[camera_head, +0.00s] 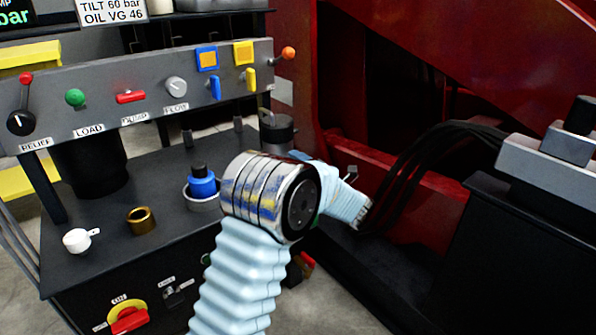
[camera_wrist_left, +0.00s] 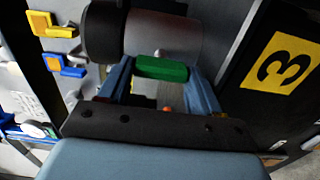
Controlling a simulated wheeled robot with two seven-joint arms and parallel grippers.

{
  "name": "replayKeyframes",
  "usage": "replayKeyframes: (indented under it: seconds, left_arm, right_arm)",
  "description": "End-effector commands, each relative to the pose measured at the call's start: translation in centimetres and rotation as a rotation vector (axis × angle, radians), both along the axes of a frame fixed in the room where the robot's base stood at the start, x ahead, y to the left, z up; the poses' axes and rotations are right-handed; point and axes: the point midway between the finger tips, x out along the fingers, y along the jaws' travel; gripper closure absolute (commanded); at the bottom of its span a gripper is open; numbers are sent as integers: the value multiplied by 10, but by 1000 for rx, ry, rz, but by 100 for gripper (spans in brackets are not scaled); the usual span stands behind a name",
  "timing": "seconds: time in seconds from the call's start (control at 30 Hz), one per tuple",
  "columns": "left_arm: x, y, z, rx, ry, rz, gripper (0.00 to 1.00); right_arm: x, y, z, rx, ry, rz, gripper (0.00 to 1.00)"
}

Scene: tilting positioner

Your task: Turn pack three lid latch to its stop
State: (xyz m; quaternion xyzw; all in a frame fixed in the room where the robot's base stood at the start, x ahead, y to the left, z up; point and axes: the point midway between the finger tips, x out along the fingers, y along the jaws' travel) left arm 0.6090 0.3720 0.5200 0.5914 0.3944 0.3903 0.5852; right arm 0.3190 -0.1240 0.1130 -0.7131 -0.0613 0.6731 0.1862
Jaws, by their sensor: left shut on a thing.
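In the left wrist view, a green bar (camera_wrist_left: 162,69), which looks like the lid latch, lies across the picture in front of a grey cylinder with a black end (camera_wrist_left: 165,35). My left gripper (camera_wrist_left: 159,66) has one blue-grey finger at each end of the bar and is shut on it. A yellow label with a black 3 (camera_wrist_left: 283,62) is on the dark surface to the right. In the head view, my silver-jointed, pale-sleeved arm crosses the middle; I cannot make out its gripper or the green bar there. My right gripper is not in view.
A control panel (camera_head: 150,92) with levers and knobs stands at the left. Black hoses (camera_head: 425,165) run by the red frame (camera_head: 440,45).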

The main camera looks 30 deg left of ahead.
Motion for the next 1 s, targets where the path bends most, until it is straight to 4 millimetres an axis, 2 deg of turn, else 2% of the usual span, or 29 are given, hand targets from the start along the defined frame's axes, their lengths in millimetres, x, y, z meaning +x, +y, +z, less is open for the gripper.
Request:
replayKeyframes:
  seconds: [0.03,0.53,0.57,0.7,0.73,1.0]
  left_arm:
    - [-1,5,1,0,-11,7,67]
    - [-1,6,2,-7,-30,10,67]
    - [-1,6,2,-7,-30,10,35]
    - [-1,6,2,-6,-28,10,13]
    - [-1,6,1,-7,-27,9,11]
    - [-1,2,-1,-10,-22,4,11]
  right_arm:
    - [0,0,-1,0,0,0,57]
    - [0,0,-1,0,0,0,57]
    - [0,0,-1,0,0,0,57]
    - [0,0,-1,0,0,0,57]
    - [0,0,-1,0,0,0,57]
    - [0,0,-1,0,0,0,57]
